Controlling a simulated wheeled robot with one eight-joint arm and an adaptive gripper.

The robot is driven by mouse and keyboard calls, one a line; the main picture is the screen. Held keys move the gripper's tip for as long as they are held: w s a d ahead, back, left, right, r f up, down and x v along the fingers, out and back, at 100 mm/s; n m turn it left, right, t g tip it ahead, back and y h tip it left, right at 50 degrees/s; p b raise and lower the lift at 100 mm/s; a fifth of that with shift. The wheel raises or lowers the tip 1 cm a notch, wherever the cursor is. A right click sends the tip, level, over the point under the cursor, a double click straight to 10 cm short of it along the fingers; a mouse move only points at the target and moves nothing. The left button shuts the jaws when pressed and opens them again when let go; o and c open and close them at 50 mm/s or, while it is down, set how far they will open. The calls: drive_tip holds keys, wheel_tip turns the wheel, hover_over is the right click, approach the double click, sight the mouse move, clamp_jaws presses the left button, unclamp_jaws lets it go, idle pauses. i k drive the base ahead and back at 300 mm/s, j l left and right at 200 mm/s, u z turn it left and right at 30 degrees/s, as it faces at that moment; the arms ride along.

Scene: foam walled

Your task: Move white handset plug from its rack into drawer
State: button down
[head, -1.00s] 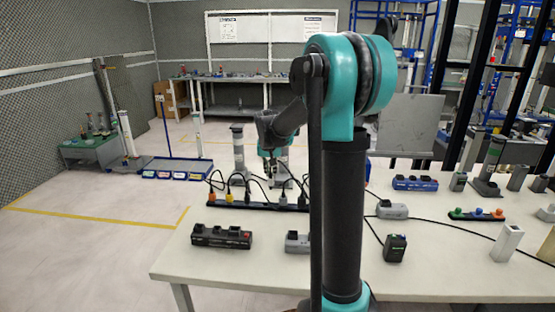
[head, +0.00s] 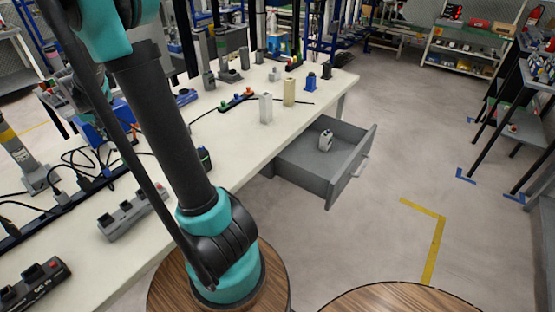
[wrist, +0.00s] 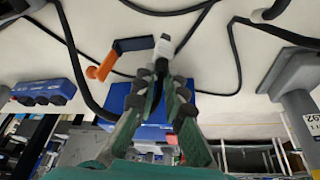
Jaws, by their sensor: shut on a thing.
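In the wrist view my gripper (wrist: 163,85) has its fingers closed together on the white handset plug (wrist: 163,46), a small white piece with a dark lower part at the fingertips. A dark cable runs close beside it, and I cannot tell whether the plug is still in its rack. The grey drawer (head: 349,187) stands pulled out under the table's right end in the head view. A small pale grey-white object (head: 325,141) lies in it. My gripper is not clearly visible in the head view, where my arm covers part of the table.
An orange-ended plug (wrist: 104,66) and black cables surround the gripper. A blue socket block (wrist: 42,96) is at left in the wrist view. A white block (head: 265,108) and a beige block (head: 289,92) stand on the table (head: 232,140). Floor beyond the drawer is clear.

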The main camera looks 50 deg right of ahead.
sight(307, 168)
drive_tip(key=i+z, duration=0.1)
drive_tip(key=z, duration=0.25)
drive_tip(key=j+z, duration=0.15)
drive_tip(key=z, duration=0.25)
drive_tip(key=i+j+z, duration=0.1)
drive_tip(key=z, duration=0.25)
drive_tip(key=k+j+z, duration=0.15)
drive_tip(key=j+z, duration=0.25)
drive_tip(key=k+j+z, duration=0.25)
drive_tip(key=z, duration=0.15)
drive_tip(key=i+l+z, duration=0.1)
drive_tip(key=z, duration=0.35)
drive_tip(key=i+l+z, duration=0.15)
drive_tip(key=z, duration=0.25)
